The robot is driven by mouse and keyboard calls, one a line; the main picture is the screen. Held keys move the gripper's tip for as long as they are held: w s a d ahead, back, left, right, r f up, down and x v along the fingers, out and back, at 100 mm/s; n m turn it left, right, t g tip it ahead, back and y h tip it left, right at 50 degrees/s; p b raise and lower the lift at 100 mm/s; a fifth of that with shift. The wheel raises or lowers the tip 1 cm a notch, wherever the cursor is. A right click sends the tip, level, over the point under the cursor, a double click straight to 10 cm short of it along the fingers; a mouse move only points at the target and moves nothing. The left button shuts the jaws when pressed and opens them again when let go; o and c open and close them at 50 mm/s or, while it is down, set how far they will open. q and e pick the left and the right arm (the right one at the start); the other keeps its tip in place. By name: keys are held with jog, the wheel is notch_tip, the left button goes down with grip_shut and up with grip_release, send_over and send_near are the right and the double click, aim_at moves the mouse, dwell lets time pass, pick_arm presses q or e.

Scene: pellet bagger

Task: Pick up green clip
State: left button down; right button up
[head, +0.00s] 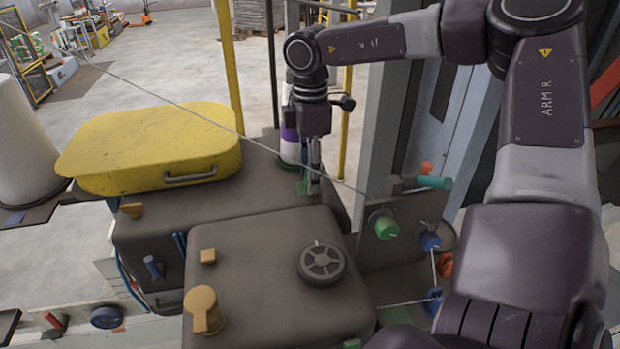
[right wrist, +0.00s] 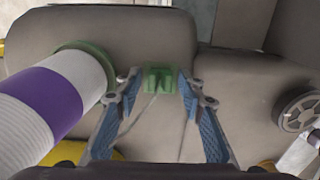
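The green clip (right wrist: 159,78) is a small block-like piece on the grey-brown machine top in the right wrist view. My right gripper (right wrist: 157,84) is open, with one blue-padded finger on each side of the clip and a visible gap on both sides. In the head view my right gripper (head: 314,184) points down at the machine's rear block, and a bit of green (head: 301,187) shows beside its fingers. I cannot tell whether that green is the clip. My left gripper is not in view.
A yellow lid (head: 150,140) covers the rear left. A black handwheel (head: 322,263) and an orange knob (head: 202,308) stand on the front block. A thin line runs diagonally past the gripper.

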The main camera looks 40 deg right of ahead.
jog(key=c, duration=0.5)
jog(key=shift+d, duration=0.1)
jog(key=c, duration=0.3)
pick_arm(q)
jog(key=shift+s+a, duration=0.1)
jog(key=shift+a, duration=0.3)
pick_arm(e)
jog(key=shift+r, duration=0.1)
